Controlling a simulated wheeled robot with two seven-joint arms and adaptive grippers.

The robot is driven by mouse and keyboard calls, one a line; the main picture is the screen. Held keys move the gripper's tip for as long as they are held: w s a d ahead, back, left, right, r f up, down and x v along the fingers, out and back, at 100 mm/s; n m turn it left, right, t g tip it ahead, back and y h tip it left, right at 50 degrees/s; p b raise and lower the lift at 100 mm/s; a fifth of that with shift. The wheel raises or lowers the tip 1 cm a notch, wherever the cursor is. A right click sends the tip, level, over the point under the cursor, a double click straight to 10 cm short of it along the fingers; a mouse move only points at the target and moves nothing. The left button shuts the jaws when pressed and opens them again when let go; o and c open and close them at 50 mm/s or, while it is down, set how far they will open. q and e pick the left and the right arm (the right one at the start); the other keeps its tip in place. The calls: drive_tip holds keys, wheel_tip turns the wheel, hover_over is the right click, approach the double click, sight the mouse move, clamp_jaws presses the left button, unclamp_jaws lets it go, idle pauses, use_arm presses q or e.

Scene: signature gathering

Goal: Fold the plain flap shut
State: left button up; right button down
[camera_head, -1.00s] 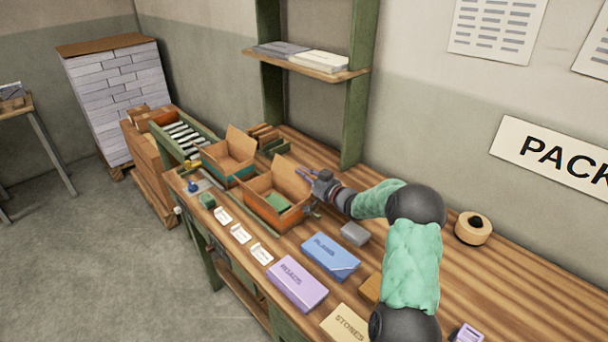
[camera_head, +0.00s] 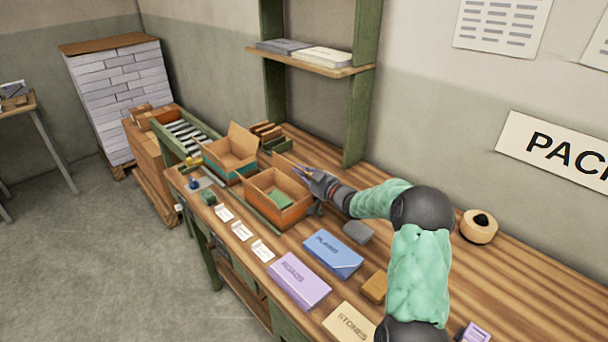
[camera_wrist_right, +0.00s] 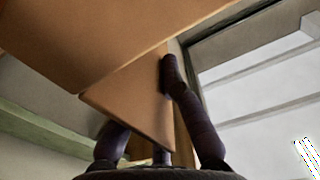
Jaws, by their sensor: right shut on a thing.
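The nearer open cardboard box (camera_head: 288,217), with an orange band, stands on the workbench and holds a green item (camera_head: 279,197). My right gripper (camera_head: 305,174) is at the box's back right side. In the right wrist view, my right gripper (camera_wrist_right: 146,100) is shut on a plain brown cardboard flap (camera_wrist_right: 128,92), with a finger on each side near its corner. In the head view the flap is thin and partly hidden by the gripper, so its exact angle is hard to tell. My left gripper is not in view.
A second open box (camera_head: 232,157), with a teal band, stands just beyond. Several white cards (camera_head: 241,231) lie along the front edge. A blue box (camera_head: 332,254), a purple box (camera_head: 299,281) and a grey block (camera_head: 358,232) lie nearer. A shelf post (camera_head: 359,100) rises behind.

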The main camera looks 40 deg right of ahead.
drive_tip(key=shift+a+n+b, duration=0.5)
drive_tip(key=shift+n+b, duration=0.1)
drive_tip(key=shift+n, duration=0.5)
